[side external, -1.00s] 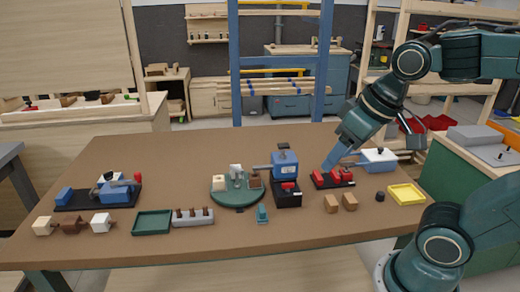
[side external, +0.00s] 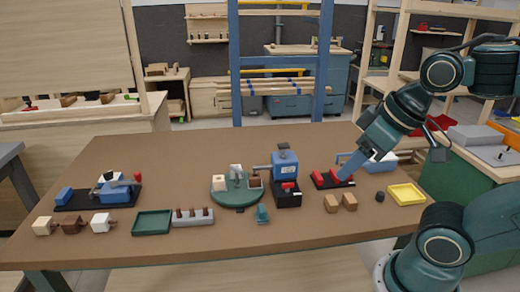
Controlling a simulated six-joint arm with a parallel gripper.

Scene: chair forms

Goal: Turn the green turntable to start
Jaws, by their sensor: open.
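The green turntable (side external: 230,199) is a round disc near the middle of the table. A cream block (side external: 219,183), a grey piece (side external: 236,171) and a brown block (side external: 254,182) stand on it. A small teal piece (side external: 262,213) stands at its front right, and I cannot tell whether it is joined to the disc. My gripper (side external: 345,172) is open, to the right of the turntable, over the black base with red blocks (side external: 323,180). It hides part of that base, and I cannot tell whether it touches a red block.
A blue machine (side external: 285,164) stands between turntable and gripper, its bar reaching over the disc. Two brown blocks (side external: 339,202) and a yellow tray (side external: 406,194) lie right. A green tray (side external: 152,223) and grey peg rack (side external: 193,217) are left. The table's front middle is clear.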

